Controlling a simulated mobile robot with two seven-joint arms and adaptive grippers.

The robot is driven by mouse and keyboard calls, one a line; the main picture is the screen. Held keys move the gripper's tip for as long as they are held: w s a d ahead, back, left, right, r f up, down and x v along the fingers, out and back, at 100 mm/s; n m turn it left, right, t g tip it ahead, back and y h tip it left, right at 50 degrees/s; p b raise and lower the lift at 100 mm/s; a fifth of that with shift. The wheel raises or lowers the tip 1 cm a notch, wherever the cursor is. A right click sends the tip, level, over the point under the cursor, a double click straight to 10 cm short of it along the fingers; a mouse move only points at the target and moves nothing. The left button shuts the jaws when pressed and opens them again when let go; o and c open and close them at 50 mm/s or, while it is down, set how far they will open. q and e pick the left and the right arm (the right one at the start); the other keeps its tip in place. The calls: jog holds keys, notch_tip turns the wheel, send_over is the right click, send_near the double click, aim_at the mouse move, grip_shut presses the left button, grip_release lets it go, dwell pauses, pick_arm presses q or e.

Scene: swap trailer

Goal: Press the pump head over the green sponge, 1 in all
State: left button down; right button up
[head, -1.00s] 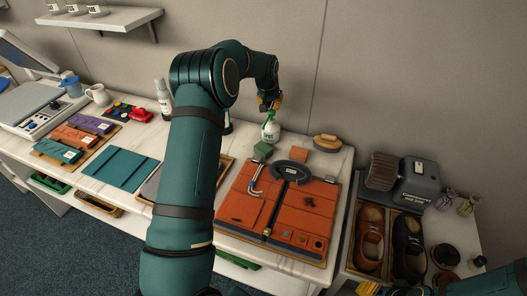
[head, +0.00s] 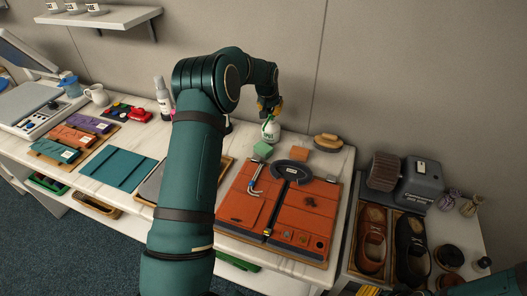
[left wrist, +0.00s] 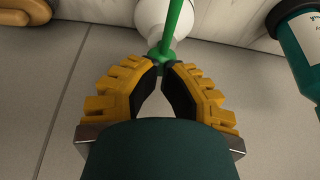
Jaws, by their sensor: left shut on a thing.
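The pump bottle (head: 270,133), white with a green top, stands at the back of the table near the wall. The green sponge (head: 262,150) lies just in front of it. My left gripper (head: 268,107) is over the bottle, fingers pointing down. In the left wrist view its yellow-and-black fingertips (left wrist: 165,68) close together at the green pump head (left wrist: 168,50), with the white bottle body (left wrist: 150,14) beyond. In the head view the gripper mostly hides the pump head. Only an edge of my right gripper (head: 370,290) seems to show at the bottom, its fingers unclear.
An orange sponge (head: 299,154) and a wooden brush (head: 328,141) lie right of the bottle. A dark teal bottle (left wrist: 300,45) stands close by in the left wrist view. An orange leather board (head: 290,222) lies in front. Shoes and a grey machine (head: 422,182) are at right.

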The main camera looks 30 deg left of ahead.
pick_arm(q)
jog(key=shift+f, duration=0.35)
jog(key=shift+s+r, duration=0.1)
jog(key=shift+r+p, duration=1.25)
jog(key=shift+r, duration=0.95)
notch_tip(320, 180, up, 6)
jog(key=p, duration=0.3)
jog(key=shift+p, duration=0.35)
